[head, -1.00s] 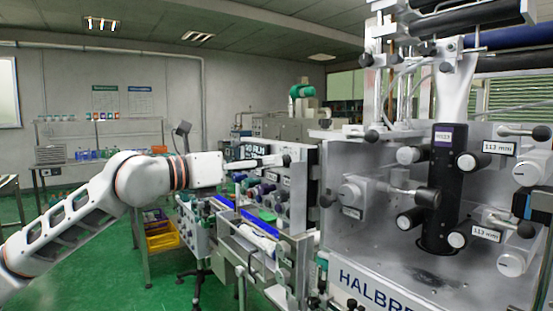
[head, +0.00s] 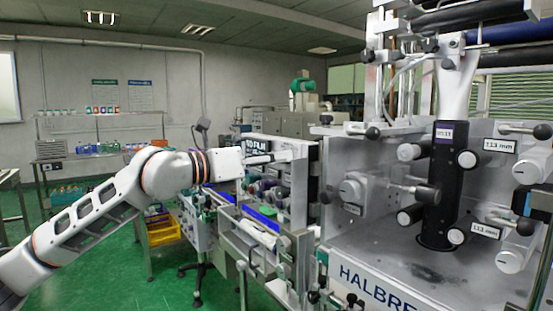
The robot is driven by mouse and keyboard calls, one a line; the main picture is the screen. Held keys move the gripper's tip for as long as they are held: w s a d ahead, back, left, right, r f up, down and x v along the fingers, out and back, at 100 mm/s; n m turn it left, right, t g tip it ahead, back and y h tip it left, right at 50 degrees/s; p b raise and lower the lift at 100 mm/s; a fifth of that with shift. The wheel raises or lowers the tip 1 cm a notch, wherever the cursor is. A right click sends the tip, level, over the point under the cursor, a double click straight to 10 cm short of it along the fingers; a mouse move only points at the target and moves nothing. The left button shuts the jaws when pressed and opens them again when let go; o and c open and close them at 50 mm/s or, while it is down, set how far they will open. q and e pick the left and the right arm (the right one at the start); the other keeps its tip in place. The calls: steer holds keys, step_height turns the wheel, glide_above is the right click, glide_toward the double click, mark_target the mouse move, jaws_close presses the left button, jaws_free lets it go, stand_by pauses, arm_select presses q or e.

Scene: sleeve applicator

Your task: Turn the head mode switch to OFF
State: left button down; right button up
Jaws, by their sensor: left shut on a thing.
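My left gripper (head: 272,158) reaches in from the left to the upper part of the grey control panel (head: 299,180) on the sleeve applicator. It is shut on a small part at the panel's face, which looks like the head mode switch. The fingers hide most of that part, so its pointer and setting cannot be read. A dark display with pale letters (head: 256,146) shows just behind the fingers. My right gripper is not in view.
Below the gripper are several dark knobs (head: 268,190) and a blue-edged conveyor (head: 254,217). The large machine (head: 375,255) with handles and a black column (head: 443,190) fills the right side. Green floor (head: 110,270) lies open at left.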

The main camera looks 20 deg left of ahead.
arm_select(q)
steer(key=shift+n+b, duration=0.8)
steer(key=shift+n, duration=3.6)
steer(key=c, duration=1.9)
jaws_free()
